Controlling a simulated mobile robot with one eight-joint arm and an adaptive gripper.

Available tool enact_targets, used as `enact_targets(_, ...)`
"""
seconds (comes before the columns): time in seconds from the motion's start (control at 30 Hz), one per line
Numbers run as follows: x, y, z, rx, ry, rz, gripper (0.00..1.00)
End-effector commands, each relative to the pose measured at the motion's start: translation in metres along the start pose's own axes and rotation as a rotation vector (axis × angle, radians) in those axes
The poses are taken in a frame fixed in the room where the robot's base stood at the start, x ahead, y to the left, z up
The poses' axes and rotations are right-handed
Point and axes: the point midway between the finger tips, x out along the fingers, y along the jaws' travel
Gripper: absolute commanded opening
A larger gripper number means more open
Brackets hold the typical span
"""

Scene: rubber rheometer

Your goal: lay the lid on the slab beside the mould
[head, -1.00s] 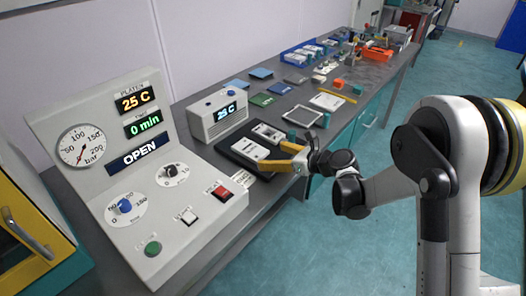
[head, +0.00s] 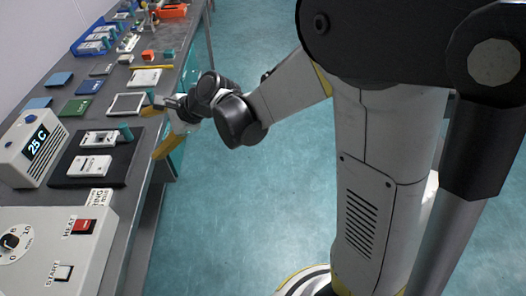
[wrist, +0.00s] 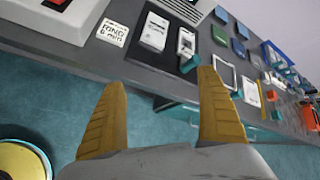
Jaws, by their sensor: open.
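A black slab (head: 62,180) lies on the grey bench with two pale metal plates on it, side by side and apart. The plain, flat plate (head: 90,165) is nearer the control panel and looks like the lid; it also shows in the wrist view (wrist: 154,32). The other plate (head: 98,138), with a dark recess and a teal block at its end, looks like the mould; it shows in the wrist view (wrist: 186,42). My gripper (head: 150,135) is open and empty, right of the slab at the bench edge. Its yellow fingers stand wide apart in the wrist view (wrist: 160,80).
The control panel (head: 50,240) is in front. A square frame (head: 126,104), coloured sheets and blue bins (head: 95,40) lie farther along the bench. Open floor (head: 240,190) is to the right.

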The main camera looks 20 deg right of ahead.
Motion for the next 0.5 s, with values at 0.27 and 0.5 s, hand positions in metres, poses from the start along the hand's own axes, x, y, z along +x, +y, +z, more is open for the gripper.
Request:
enact_targets(0.27, -0.139, 0.048, -0.019, -0.721, 0.317, 0.124, 0.86)
enact_targets(0.5, -0.233, 0.113, -0.049, -1.276, 0.517, 0.376, 0.86)
